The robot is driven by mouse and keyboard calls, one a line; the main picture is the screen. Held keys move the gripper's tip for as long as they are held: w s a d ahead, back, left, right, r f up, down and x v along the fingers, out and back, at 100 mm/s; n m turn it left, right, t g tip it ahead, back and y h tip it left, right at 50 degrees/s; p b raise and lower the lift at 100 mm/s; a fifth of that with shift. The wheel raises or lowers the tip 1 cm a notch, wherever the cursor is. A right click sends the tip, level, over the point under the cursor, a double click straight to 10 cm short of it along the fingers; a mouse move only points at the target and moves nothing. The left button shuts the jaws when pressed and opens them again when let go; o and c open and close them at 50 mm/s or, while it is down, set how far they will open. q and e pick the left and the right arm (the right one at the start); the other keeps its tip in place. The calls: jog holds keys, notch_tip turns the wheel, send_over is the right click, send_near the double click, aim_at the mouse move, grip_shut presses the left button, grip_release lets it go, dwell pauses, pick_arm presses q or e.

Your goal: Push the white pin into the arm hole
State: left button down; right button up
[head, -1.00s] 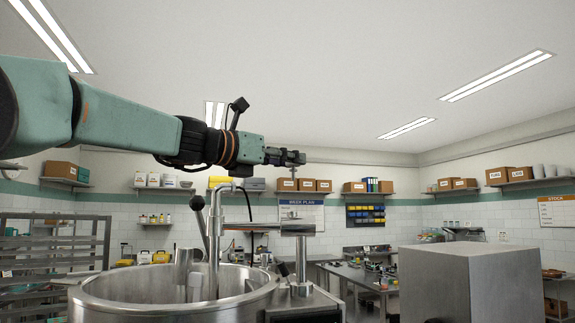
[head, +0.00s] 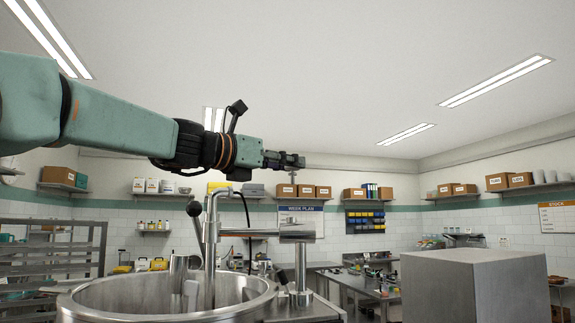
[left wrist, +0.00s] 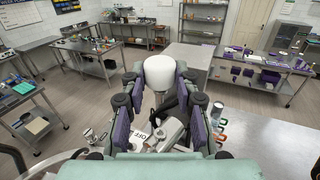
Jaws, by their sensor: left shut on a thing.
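My left gripper (head: 296,160) is high up, above the end of the depositor's steel arm (head: 298,230), with a clear gap between them. A small thin pale piece, apparently the white pin (head: 293,177), hangs below its fingertips in the head view. In the left wrist view, the white pin's broad rounded head (left wrist: 160,71) sits between the purple-padded fingers of the gripper (left wrist: 161,105), which is shut on it. The hole in the steel arm cannot be made out. My right gripper is not in view.
A large steel kettle (head: 90,305) stands below, with a bent pipe (head: 211,235) and a black-knobbed lever (head: 194,210) beside the steel arm. A grey block (head: 475,285) stands at right. Work tables and shelves lie farther back. The air around my gripper is clear.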

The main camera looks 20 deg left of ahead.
pick_arm(q)
jog(key=f+b, duration=0.1)
jog(key=f, duration=0.1)
jog(key=f+b, duration=0.3)
jog(key=f, duration=0.1)
jog(key=shift+w, duration=0.3)
jog(key=shift+r, duration=0.1)
jog(key=shift+s+a+r, duration=0.1)
jog(key=shift+s+a, duration=0.05)
jog(key=shift+s, duration=0.3)
dwell(1.0)
